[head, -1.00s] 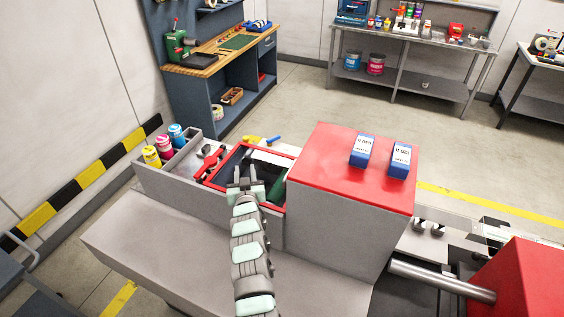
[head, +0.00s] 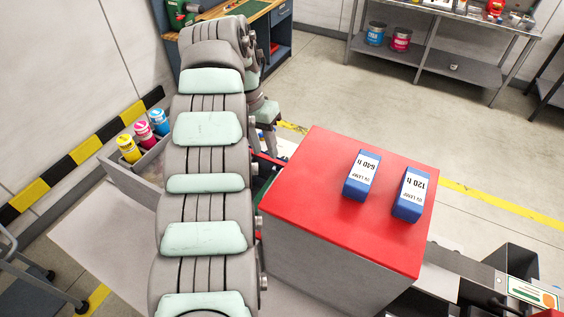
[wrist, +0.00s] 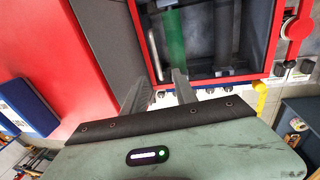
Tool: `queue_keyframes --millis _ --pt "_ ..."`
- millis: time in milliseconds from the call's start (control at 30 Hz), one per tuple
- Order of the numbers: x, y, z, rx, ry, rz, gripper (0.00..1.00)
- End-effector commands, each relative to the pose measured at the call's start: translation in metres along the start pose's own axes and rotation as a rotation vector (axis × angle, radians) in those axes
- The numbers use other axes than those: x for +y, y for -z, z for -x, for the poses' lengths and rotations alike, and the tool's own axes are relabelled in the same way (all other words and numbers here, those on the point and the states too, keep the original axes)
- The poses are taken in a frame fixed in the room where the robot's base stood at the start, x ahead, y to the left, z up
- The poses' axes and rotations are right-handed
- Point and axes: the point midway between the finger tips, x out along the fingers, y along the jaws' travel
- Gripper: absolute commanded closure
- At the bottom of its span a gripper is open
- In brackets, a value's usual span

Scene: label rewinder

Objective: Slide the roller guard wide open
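The roller guard is a red frame with a window (wrist: 270,62), seen in the wrist view. A green roller (wrist: 176,38) and a dark roller show through or inside it. My gripper (wrist: 162,76) has its two fingers apart, with nothing seen held between them. The fingertips are at the frame's lower left corner; I cannot tell whether they touch it. In the head view only a thin red edge of the guard (head: 266,159) shows beside the machine's red-topped housing. My arm hides the rest of it and the gripper there.
The red-topped housing (head: 330,190) stands right of the guard, carrying two blue labelled boxes (head: 362,176) (head: 412,194). Several ink bottles (head: 129,148) stand at left. In the wrist view a yellow part (wrist: 262,96) and a red knob (wrist: 298,28) lie right of the frame.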

Motion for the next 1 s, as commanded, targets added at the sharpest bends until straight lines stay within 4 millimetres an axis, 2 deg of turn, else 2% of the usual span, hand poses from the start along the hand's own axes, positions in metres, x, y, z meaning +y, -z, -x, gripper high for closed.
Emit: queue_keyframes --millis 100,267,567,800,1000 --pt "0.005 -0.012 0.008 -0.037 -0.011 -0.005 0.66" --pt "0.004 -0.015 -0.002 -0.047 -0.015 -0.004 0.66" --pt "0.007 -0.016 -0.040 -0.043 -0.016 -0.006 0.66" --pt "0.007 -0.018 -0.078 -0.044 -0.016 -0.004 0.66" --pt "0.007 -0.018 -0.097 -0.043 -0.015 -0.004 0.66"
